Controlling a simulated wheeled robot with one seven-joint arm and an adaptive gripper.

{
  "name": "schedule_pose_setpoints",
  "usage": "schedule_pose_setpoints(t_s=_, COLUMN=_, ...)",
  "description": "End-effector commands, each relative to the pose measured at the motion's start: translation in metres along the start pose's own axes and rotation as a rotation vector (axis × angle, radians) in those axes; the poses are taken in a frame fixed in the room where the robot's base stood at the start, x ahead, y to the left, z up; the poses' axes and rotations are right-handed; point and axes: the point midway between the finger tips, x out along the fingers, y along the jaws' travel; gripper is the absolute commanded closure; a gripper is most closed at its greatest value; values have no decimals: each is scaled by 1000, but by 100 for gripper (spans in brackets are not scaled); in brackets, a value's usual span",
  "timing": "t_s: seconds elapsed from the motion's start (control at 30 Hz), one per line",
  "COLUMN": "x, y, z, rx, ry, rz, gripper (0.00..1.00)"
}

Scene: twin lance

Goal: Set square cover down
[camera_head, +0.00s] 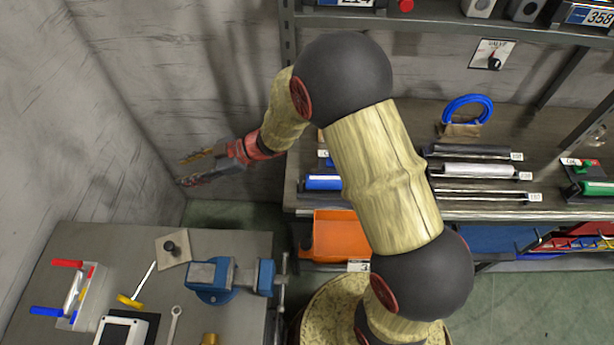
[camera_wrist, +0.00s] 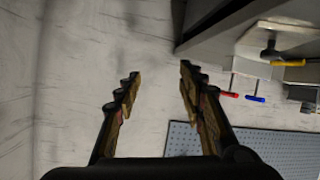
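The square cover (camera_head: 172,250) is a flat beige plate with a dark round knob in its middle. In the head view it lies on the grey workbench (camera_head: 120,237) at the back edge, left of the blue vise. My gripper (camera_head: 188,170) is up in front of the grey wall, above and beyond the cover in the picture, and apart from it. I cannot make out the cover in the wrist view.
A blue vise (camera_head: 222,278), a tool with a yellow end (camera_head: 130,301), a wrench (camera_head: 175,322) and a block with red and blue handles (camera_head: 85,295) crowd the bench. An orange bin (camera_head: 340,235) sits under the shelf at right. A pegboard (camera_wrist: 270,148) shows in the wrist view.

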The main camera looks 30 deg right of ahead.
Motion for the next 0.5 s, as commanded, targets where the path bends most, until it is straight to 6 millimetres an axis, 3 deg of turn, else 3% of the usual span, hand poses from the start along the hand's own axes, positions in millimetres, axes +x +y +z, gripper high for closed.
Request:
schedule_pose_setpoints(t_s=0.03, x=-19, y=31, z=-15, rx=-18, ry=-51, rz=112, gripper=60)
schedule_pose_setpoints(t_s=0.1, x=-48, y=67, z=-27, rx=-18, ry=-130, rz=261, gripper=60)
schedule_pose_setpoints(t_s=0.23, x=-119, y=114, z=-48, rx=28, ry=-268, rz=516, gripper=60)
schedule_pose_setpoints(t_s=0.37, x=-201, y=128, z=-62, rx=130, ry=-394, rz=731, gripper=60)
schedule_pose_setpoints(t_s=0.5, x=-284, y=105, z=-70, rx=299, ry=-508, rz=901, gripper=60)
